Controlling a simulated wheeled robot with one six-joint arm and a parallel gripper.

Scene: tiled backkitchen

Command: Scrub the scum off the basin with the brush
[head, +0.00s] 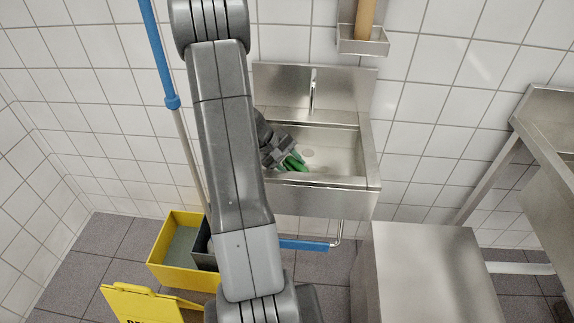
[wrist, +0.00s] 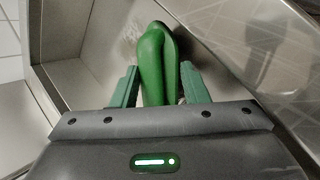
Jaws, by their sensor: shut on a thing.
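The steel basin (head: 342,150) is mounted on the tiled wall, with a raised back panel and a tap. My gripper (head: 284,160) is inside the basin, toward its left side, shut on the green brush (head: 296,164). In the wrist view, the green brush (wrist: 151,62) stands between the two green fingers of my gripper (wrist: 158,85). A dull greyish patch of scum (wrist: 130,35) shows on the basin (wrist: 85,75) just beyond the brush. The brush's bristles are hidden, so I cannot tell whether they touch the steel.
A wall holder (head: 362,42) with a wooden handle hangs above the basin. A yellow mop bucket (head: 165,262), a blue-and-grey pole (head: 160,60) and a yellow sign (head: 135,302) are at left. A steel block (head: 420,270) and a steel table (head: 550,130) are at right.

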